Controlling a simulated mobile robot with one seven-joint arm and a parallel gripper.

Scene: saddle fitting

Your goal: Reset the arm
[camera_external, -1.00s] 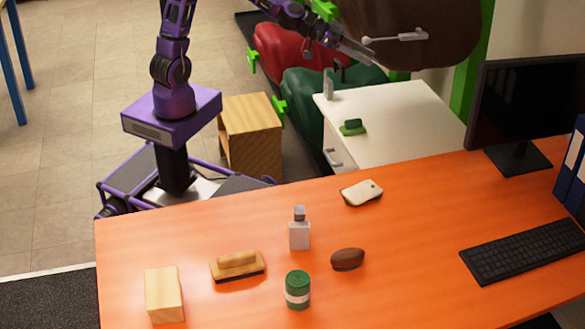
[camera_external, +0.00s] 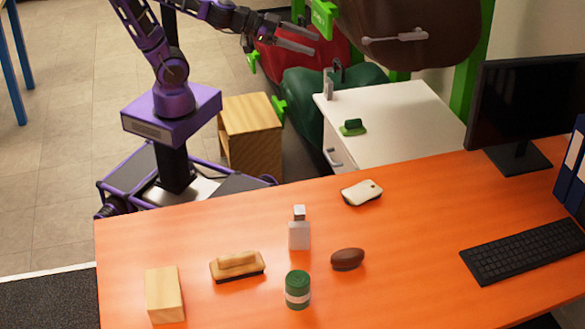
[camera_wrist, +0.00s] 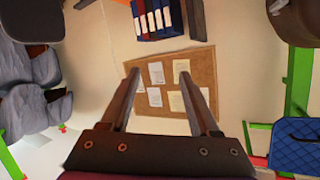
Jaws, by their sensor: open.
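My gripper (camera_external: 298,38) is in the air at the top of the external view, in front of the red saddle (camera_external: 305,52) and left of the brown saddle (camera_external: 410,30). Its two fingers are apart and nothing is between them. In the wrist view my gripper (camera_wrist: 157,75) also shows open and empty. Behind its fingers is a wall with a cork board (camera_wrist: 170,82) and pinned papers. My arm reaches from the purple base to the right, clear of the orange table (camera_external: 210,300).
The orange table holds a wooden block (camera_external: 164,295), a brush (camera_external: 238,265), a green tin (camera_external: 298,289), a bottle (camera_external: 299,235), a brown oval item (camera_external: 347,259) and a pale item (camera_external: 361,193). A monitor (camera_external: 525,105) is at right.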

